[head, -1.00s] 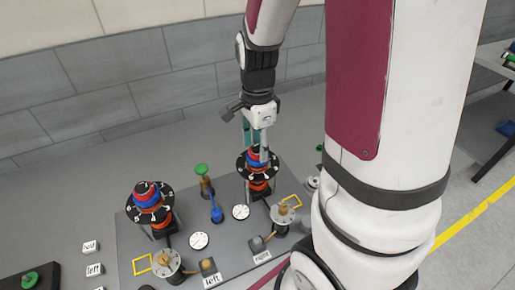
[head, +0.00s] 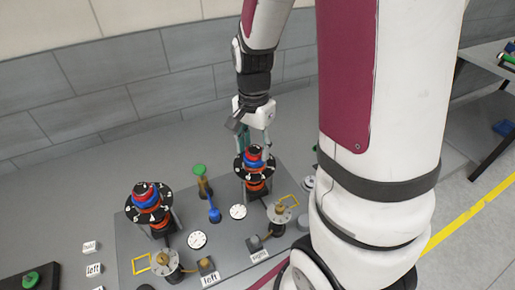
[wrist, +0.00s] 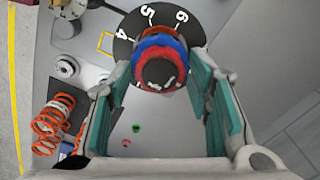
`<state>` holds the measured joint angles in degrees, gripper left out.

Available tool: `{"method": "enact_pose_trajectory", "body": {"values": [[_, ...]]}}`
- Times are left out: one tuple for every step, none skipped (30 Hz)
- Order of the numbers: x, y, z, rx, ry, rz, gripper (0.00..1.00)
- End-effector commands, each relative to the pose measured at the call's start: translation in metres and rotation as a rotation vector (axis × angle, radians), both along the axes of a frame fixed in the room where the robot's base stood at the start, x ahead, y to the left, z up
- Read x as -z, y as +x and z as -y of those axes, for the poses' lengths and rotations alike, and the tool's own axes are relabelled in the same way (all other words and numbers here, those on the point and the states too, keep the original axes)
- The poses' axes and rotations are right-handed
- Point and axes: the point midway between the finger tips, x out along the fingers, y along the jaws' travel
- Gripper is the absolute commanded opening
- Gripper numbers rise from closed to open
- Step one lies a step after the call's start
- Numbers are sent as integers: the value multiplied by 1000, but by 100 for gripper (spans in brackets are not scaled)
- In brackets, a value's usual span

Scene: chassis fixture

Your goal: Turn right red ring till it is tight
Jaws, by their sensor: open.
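The right red ring (head: 252,149) sits near the top of the right stack, with a blue ring (head: 255,163) below it. Beneath is a black numbered disc (head: 241,170). In the wrist view the red ring (wrist: 160,66) shows around a dark cap with white marks, and the blue ring (wrist: 158,49) shows behind it. My gripper (wrist: 162,84) is open, its teal-padded fingers on either side of the stack's top. It also shows in the head view (head: 256,140), just above and behind the ring. I see no clear contact; the ring's far side is hidden.
A similar left stack (head: 147,204) stands on the same grey plate (head: 225,250). Dials, a blue lever (head: 214,214), a green-topped post (head: 200,170) and yellow frames lie around. Orange springs (wrist: 52,125) show in the wrist view.

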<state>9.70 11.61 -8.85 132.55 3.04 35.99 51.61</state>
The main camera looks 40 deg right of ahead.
Motion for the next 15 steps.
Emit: {"method": "enact_pose_trajectory", "body": {"values": [[-1, -1, 0, -39, 0, 0, 46], [-1, -1, 0, -64, 0, 0, 46], [-1, -1, 0, -100, 0, 0, 46], [0, -1, 0, -126, 0, -1, 46], [0, -1, 0, -153, 0, -1, 46], [0, -1, 0, -187, 1, -1, 46], [-1, -1, 0, -214, 1, -1, 46], [-1, -1, 0, -240, 1, -1, 46], [-1, -1, 0, -275, 0, -1, 46], [-1, -1, 0, -301, 0, -1, 46], [-1, -1, 0, -328, 0, -1, 46], [-1, -1, 0, -364, 1, -1, 46], [-1, -1, 0, -391, 0, -1, 46], [-1, -1, 0, -418, 0, -1, 46], [-1, -1, 0, -454, 0, -1, 46]]}}
